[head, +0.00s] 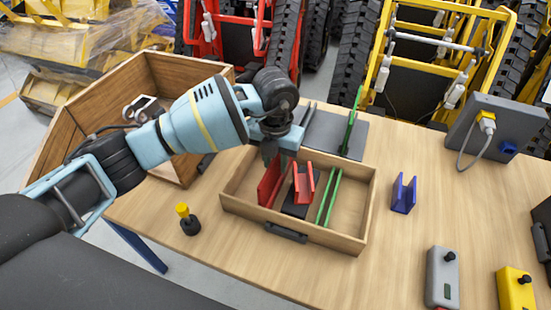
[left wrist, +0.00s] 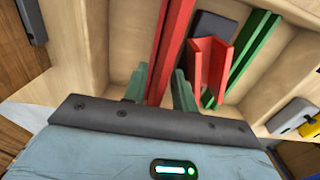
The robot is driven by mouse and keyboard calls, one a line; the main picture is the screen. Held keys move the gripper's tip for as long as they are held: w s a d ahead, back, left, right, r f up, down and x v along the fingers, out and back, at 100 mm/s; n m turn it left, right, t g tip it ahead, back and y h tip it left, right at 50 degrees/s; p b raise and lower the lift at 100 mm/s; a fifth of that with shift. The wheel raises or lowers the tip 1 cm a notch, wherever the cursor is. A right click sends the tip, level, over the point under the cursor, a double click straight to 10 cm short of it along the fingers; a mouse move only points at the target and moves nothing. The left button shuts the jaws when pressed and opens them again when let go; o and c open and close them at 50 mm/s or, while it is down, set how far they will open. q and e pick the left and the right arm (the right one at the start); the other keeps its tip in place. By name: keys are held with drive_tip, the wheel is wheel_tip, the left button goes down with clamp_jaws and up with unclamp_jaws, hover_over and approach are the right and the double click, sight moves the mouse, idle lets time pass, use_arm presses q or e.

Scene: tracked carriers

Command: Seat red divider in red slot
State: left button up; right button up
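The red divider (head: 270,183) stands upright inside the wooden tray (head: 228,201), near its left side. My left gripper (head: 270,152) is at the divider's top edge; in the left wrist view its two fingers (left wrist: 160,92) lie close on either side of the red divider (left wrist: 172,45) and appear shut on it. The red slot (head: 304,184) is a U-shaped holder by a dark block, right of the divider and apart from it; it also shows in the left wrist view (left wrist: 209,62). The divider's bottom edge is not clearly visible. My right gripper is not in view.
Green rails (head: 329,198) stand right of the red slot. A green divider (head: 349,132) stands behind the tray on a grey plate. A blue holder (head: 403,194) is right of the tray. A wooden box (head: 185,75) stands at left. Grey (head: 441,278) and yellow (head: 515,289) control boxes sit front right.

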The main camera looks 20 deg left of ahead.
use_arm(q)
wheel_tip(320, 180, up, 12)
drive_tip(key=shift+r, duration=0.2)
idle(0.6)
drive_tip(key=shift+f, duration=0.1)
idle(0.3)
